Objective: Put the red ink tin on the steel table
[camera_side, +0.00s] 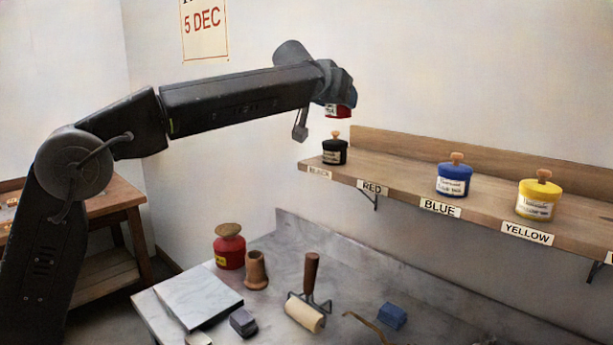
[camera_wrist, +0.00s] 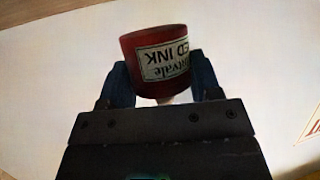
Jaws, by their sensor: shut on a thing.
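The red ink tin (camera_wrist: 158,48) is between the two blue fingers of my gripper (camera_wrist: 161,82) in the wrist view, its label upside down there. In the side view my gripper (camera_side: 332,98) is high in front of the wall, above the left end of the shelf, with a bit of the red tin (camera_side: 340,112) showing below it. My gripper is shut on the tin, which is clear of all surfaces. The grey-topped table (camera_side: 350,265), which looks like the steel table, is below.
The wooden shelf (camera_side: 410,180) holds a black tin (camera_side: 335,151), a blue tin (camera_side: 453,181) and a yellow tin (camera_side: 538,199); the place above the RED label (camera_side: 372,187) is empty. On the grey table are a red can (camera_side: 229,251), a slab (camera_side: 198,295), a roller (camera_side: 304,312) and a blue block (camera_side: 392,317).

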